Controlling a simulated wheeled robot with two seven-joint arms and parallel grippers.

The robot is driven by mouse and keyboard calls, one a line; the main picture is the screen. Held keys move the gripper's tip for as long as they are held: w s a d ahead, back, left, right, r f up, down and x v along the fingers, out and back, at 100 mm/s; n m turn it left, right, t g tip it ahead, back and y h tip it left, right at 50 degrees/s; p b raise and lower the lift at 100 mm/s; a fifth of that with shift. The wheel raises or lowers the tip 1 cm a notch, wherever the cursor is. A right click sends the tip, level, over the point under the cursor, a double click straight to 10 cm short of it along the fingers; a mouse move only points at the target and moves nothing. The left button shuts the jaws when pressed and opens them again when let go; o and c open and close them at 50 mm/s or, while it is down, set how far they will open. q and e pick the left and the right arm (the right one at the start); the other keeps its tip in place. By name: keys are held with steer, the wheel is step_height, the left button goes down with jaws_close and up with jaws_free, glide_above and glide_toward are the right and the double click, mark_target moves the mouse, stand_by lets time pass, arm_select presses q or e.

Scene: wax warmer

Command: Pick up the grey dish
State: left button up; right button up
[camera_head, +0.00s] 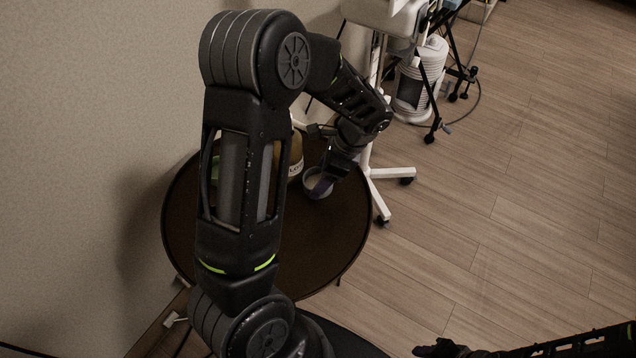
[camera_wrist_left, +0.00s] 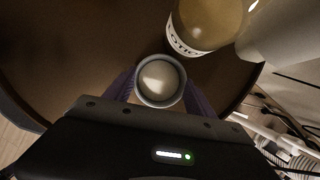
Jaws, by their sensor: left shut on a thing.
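The small round grey dish (camera_head: 314,184) is near the right side of the dark round table, at my left gripper's fingertips. It also shows in the left wrist view (camera_wrist_left: 160,101), with a pale, shiny inside. My left gripper (camera_head: 326,184) reaches down to it from above. In the left wrist view its two purple-grey fingers lie on either side of the dish, shut on it. I cannot tell whether the dish is touching the table or lifted. My right gripper (camera_head: 440,348) is at the bottom right over the floor, apart from the table; its fingertips are too dark to read.
A yellowish labelled jar (camera_wrist_left: 204,22) stands close beside the dish on the round table (camera_head: 335,250). A white wheeled stand (camera_head: 378,178) is right of the table. The front of the tabletop is bare. A wall is at the left.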

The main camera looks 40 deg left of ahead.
arm_select(q)
steer(key=c, duration=0.6)
steer(key=shift+r, duration=0.1)
steer(key=shift+d+r, duration=0.25)
steer(key=shift+r, duration=0.1)
step_height(320, 180, up, 6)
steer(key=shift+w+f+p, duration=0.1)
steer(key=shift+p, duration=0.3)
steer(key=w+d, duration=0.2)
steer(key=d, duration=1.7)
steer(key=shift+d+b, duration=0.25)
steer(key=shift+b, duration=0.1)
